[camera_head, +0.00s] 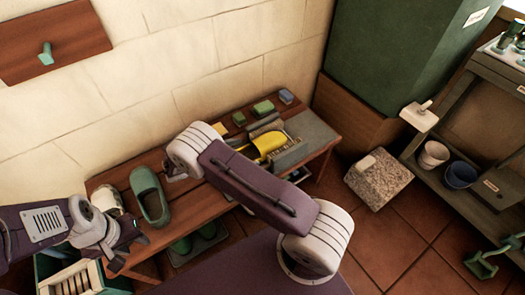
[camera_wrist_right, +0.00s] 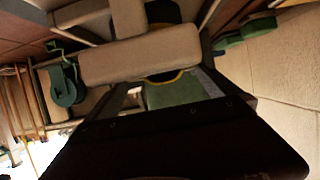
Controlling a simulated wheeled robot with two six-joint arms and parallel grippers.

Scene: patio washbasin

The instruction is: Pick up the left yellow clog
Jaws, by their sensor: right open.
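A yellow clog (camera_head: 268,143) lies on the wooden bench (camera_head: 205,208), partly hidden by my right arm. My right gripper (camera_head: 276,141) seems to be at the clog, with grey jaw-like bars on either side of it. It is open, and I cannot tell whether it touches the clog. In the right wrist view my dark gripper body fills the lower middle, and only a thin yellow edge (camera_wrist_right: 182,76) shows beyond it. My left gripper (camera_head: 127,236) is at the bench's left front, below a green clog (camera_head: 150,197); its jaws are unclear. I see no second yellow clog.
A green sponge (camera_head: 263,108) and a blue-grey block (camera_head: 286,96) lie along the wall side of the bench. Dark green footwear (camera_head: 190,246) is under it. A slatted crate (camera_head: 55,265) stands at lower left. A tall green cabinet (camera_head: 400,50) rises behind the bench's right end.

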